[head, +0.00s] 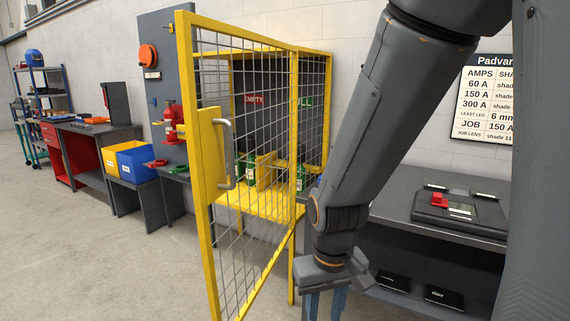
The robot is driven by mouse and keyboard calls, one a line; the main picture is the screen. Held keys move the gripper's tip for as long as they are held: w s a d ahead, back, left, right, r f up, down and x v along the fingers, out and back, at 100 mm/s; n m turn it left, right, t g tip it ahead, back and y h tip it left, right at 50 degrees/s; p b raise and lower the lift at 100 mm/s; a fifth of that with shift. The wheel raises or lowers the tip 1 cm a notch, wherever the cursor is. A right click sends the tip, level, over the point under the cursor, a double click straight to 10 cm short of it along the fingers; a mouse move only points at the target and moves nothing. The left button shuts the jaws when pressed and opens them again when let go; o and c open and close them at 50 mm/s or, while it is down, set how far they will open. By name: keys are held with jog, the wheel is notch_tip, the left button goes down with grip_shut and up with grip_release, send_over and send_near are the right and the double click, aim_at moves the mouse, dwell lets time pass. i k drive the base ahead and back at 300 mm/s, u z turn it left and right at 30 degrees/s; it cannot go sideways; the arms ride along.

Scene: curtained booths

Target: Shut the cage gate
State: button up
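The cage gate (201,200) is a yellow frame with wire mesh. It stands open, swung out toward me from the cage (312,52), with its free edge at the left and nearest to me. A grey bar handle (231,150) sits on a yellow plate on that free edge. Through the mesh, green bottles show on the yellow cage floor, parted by a yellow divider. My gripper (325,306) points down at the bottom, right of the gate and apart from it. Its two blue fingers are spread with nothing seen between them; the tips are cut off by the frame edge.
A grey bench (405,205) with a black case (460,213) stands at the right, partly behind my arm. Left of the cage are a red extinguisher (170,122), blue and yellow bins (136,163) and a workbench. The floor (90,260) at left is clear.

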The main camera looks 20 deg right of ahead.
aim_at(204, 129)
jog(key=i, duration=0.9)
jog(key=k, duration=0.5)
jog(key=u, duration=1.85)
jog(key=k, duration=0.45)
jog(key=z, duration=1.5)
